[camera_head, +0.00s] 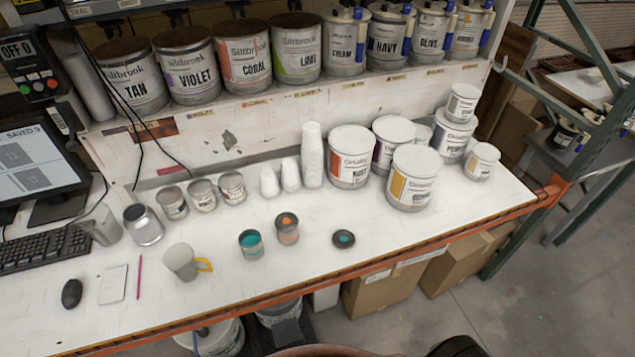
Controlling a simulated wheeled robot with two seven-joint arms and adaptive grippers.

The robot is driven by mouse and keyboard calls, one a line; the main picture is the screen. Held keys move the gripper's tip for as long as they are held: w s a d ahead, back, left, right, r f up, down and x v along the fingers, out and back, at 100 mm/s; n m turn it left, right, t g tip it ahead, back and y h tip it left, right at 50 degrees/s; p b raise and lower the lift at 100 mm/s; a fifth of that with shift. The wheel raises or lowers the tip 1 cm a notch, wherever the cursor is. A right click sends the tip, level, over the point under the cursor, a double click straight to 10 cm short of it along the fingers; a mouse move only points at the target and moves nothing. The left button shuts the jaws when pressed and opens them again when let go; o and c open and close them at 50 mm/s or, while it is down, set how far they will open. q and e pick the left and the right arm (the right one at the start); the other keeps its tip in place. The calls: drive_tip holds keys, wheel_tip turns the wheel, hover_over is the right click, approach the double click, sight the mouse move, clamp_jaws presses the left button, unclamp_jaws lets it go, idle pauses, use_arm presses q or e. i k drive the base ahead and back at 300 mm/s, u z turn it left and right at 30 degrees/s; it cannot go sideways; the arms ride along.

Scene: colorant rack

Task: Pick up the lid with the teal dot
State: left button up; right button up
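The lid with the teal dot (343,239) is a small dark disc lying flat on the white bench top, teal dot up. It lies by itself near the front edge, right of two small cans. One small can (251,246) shows teal at its top and looks open. The other small can (287,231) has a dark top with an orange dot. I can make out neither gripper; a dark rounded shape at the bottom edge, right of centre, is too cut off to identify.
Large paint cans (412,180) and white cup stacks (312,155) stand behind. A shelf of colorant cans (243,52) overhangs the back. The bench around the lid is clear.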

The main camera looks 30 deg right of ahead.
sight(343, 239)
drive_tip(key=z, duration=1.25)
